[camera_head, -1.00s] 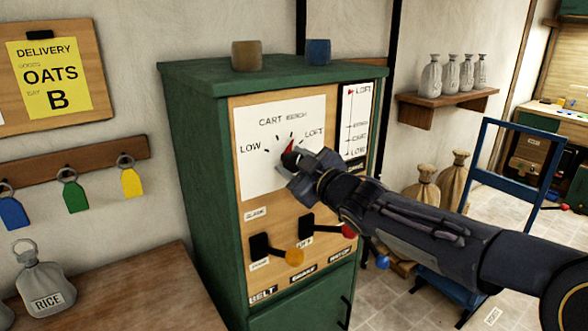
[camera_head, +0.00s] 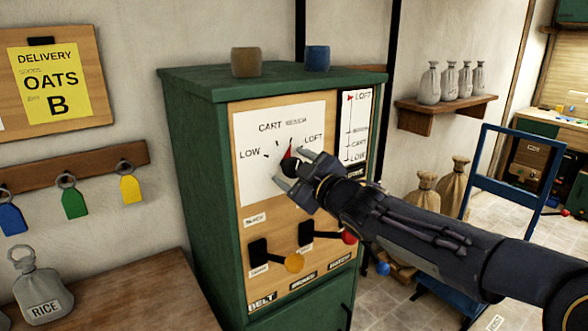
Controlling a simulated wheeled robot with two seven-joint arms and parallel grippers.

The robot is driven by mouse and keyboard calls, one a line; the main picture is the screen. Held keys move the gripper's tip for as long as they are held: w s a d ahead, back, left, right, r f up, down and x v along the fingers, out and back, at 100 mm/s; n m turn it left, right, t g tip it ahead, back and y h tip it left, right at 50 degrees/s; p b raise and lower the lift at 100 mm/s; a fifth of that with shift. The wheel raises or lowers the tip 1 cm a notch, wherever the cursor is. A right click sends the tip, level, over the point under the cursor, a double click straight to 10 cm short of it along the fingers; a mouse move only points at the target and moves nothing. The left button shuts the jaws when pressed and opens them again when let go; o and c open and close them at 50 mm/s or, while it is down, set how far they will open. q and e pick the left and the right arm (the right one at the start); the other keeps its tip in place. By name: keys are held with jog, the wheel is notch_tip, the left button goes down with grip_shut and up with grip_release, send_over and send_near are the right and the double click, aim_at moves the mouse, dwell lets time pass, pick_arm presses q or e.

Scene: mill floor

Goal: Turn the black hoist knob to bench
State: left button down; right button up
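The black hoist knob (camera_head: 289,165) sits on the white dial plate (camera_head: 252,177) of the green cabinet. Its red pointer (camera_head: 288,148) points almost straight up, near the mark below the word BENCH, between CART and LOFT. My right gripper (camera_head: 292,170) reaches in from the right, one finger above and one below the knob. The fingers look spread, with the knob between them; its right side is partly hidden. On the level scale (camera_head: 353,130), the small red marker is at LOFT. My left gripper is not in view.
Below the dial, levers with a yellow ball (camera_head: 294,263) and a red ball (camera_head: 349,237) stick out near my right arm. A brown cup (camera_head: 245,62) and a blue cup (camera_head: 317,59) stand on the cabinet. A blue cart frame (camera_head: 508,180) stands at right.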

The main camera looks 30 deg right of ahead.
jog(key=s+p, duration=0.1)
jog(key=s, duration=0.6)
jog(key=shift+s+d, duration=0.3)
jog(key=shift+s, duration=0.1)
dwell(0.4)
